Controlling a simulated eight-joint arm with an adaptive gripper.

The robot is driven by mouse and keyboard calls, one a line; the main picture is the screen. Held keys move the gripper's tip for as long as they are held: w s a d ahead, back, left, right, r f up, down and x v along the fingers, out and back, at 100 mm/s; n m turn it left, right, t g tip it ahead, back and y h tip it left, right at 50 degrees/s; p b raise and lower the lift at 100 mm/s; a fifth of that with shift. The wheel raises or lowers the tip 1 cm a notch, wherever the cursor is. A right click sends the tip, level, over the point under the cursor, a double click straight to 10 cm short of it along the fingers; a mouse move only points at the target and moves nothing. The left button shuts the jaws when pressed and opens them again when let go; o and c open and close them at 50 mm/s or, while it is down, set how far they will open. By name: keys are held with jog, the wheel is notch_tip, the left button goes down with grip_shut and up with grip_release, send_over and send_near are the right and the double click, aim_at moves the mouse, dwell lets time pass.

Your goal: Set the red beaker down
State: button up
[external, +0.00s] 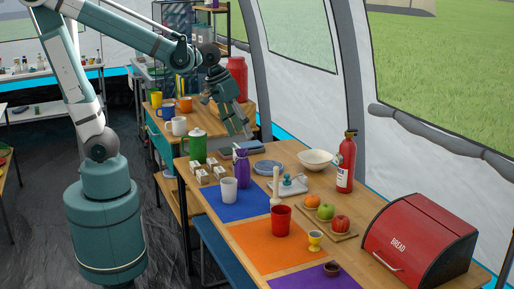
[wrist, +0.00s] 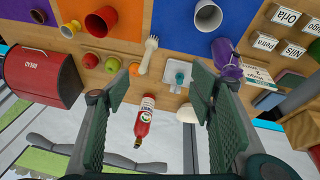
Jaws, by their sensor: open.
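The red beaker (external: 280,221) stands upright on the orange mat (external: 250,245). In the wrist view the red beaker (wrist: 100,23) shows on the same orange mat (wrist: 130,12), well away from the fingers. My gripper (external: 240,128) is up above the far part of the table, behind and left of the beaker and apart from it. In the wrist view my gripper (wrist: 158,85) is open, with its two fingers wide apart and nothing held between them.
A white cup (external: 229,190) stands on the blue mat. A brush (external: 276,185) stands behind the beaker.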

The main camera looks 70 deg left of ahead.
jog(key=s+a+r+m+t, duration=0.1)
jog(key=s+a+r+t, duration=0.2)
jog(key=s+a, duration=0.6)
jog(key=shift+a+r+m+y, duration=0.3)
jog(key=shift+a+m+y, duration=0.1)
jog(key=shift+a, duration=0.4)
